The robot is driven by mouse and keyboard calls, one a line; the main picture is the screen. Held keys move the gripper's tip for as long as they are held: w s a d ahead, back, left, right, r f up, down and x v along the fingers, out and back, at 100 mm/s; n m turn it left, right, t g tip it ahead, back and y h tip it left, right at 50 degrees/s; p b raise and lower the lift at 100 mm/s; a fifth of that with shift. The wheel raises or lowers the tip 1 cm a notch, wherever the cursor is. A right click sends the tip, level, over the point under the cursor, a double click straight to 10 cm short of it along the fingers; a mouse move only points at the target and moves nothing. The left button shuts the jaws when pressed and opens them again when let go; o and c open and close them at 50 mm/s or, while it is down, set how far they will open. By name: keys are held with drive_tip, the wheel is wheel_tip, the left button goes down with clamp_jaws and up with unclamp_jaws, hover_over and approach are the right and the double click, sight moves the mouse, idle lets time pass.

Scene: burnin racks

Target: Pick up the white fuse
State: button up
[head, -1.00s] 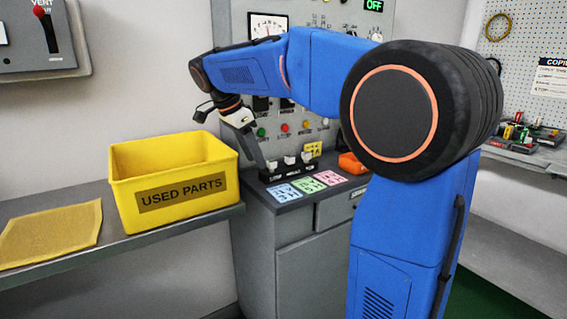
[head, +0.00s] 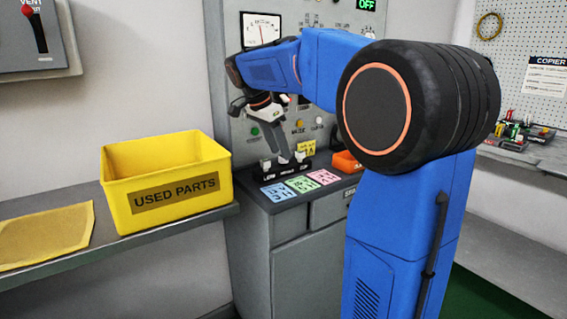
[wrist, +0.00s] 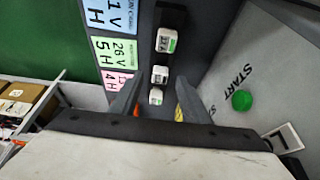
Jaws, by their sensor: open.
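Several small white fuses stand in a black holder strip on the grey bench; in the wrist view they are the far fuse (wrist: 166,40), the middle fuse (wrist: 160,74) and the near fuse (wrist: 155,97). The black holder (wrist: 171,16) also shows in the head view (head: 267,173). I cannot tell which one the task means. My gripper (head: 284,156) points down at the holder and is open. In the wrist view its fingers (wrist: 158,92) stand on both sides of the near fuse's line, with no visible grip. In the head view it partly hides the middle of the row.
Blue (head: 277,192), green (head: 302,184) and pink (head: 323,176) cards lie in front of the holder. A yellow USED PARTS bin (head: 180,190) stands left on a shelf. An orange tray (head: 346,162) is right of the holder. The control panel (head: 232,95) rises close behind.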

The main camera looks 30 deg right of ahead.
sight(281, 156)
drive_tip(key=shift+x, duration=1.5)
drive_tip(key=c, duration=1)
drive_tip(key=shift+o, duration=0.2)
